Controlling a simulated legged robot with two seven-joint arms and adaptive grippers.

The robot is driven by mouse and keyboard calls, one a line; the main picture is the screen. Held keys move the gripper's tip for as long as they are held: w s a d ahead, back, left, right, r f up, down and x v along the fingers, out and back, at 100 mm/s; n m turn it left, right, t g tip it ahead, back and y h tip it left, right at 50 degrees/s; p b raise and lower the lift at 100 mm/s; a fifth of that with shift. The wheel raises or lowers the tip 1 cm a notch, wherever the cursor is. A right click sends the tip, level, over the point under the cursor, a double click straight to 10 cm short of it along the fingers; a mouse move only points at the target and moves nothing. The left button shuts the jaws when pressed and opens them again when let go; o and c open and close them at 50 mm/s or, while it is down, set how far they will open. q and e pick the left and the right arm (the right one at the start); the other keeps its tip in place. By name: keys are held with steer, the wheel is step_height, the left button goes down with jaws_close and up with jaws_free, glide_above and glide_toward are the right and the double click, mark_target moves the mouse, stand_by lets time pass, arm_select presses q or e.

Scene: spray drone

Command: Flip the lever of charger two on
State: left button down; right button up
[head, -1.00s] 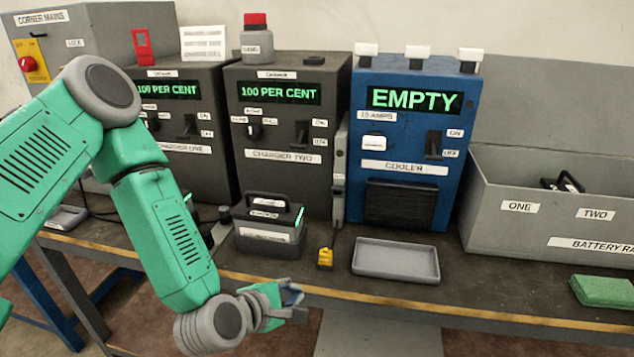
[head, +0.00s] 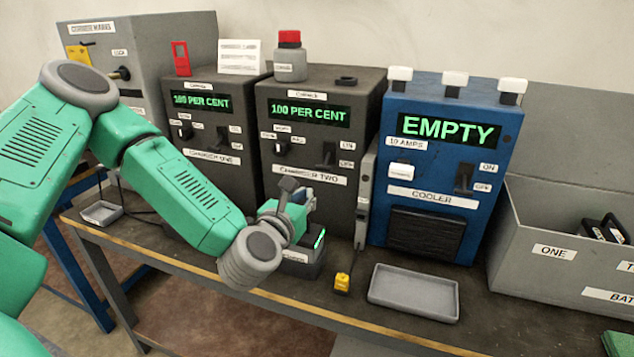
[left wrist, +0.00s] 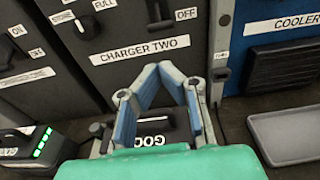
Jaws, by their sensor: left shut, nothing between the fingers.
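Charger two (head: 309,140) is a dark box whose display reads 100 PER CENT. Its black lever (head: 328,157) sits on the right of its face beside the ON and OFF labels. In the left wrist view the lever (left wrist: 158,14) is at the top edge, just beyond my fingertips, with OFF beside it; I cannot tell its exact setting. My left gripper (head: 297,187) is shut and empty in front of charger two's lower face, below the lever. My right gripper is not in view.
A battery (head: 300,256) with green lights stands below my left gripper, partly hidden. Charger one (head: 205,125) is to the left and the blue cooler (head: 440,160) to the right. A yellow object (head: 342,283) and a grey tray (head: 414,292) lie on the bench.

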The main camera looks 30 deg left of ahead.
arm_select(q)
steer(key=p, duration=0.1)
glide_toward(321, 176)
steer(key=w+d+r, duration=0.1)
steer(key=w+r, duration=0.1)
steer(key=w, duration=0.2)
steer(key=shift+w+a+f, duration=0.2)
steer(key=shift+w+a, duration=0.15)
steer(key=shift+w, duration=0.25)
steer(key=shift+d+r, duration=0.15)
steer(key=shift+d, duration=0.05)
steer(key=shift+s+d+r+g+p, duration=0.1)
steer(key=shift+s+r+g+p, duration=0.15)
steer(key=shift+p, duration=0.4)
steer(key=shift+w+g, duration=0.1)
steer(key=shift+g, duration=0.15)
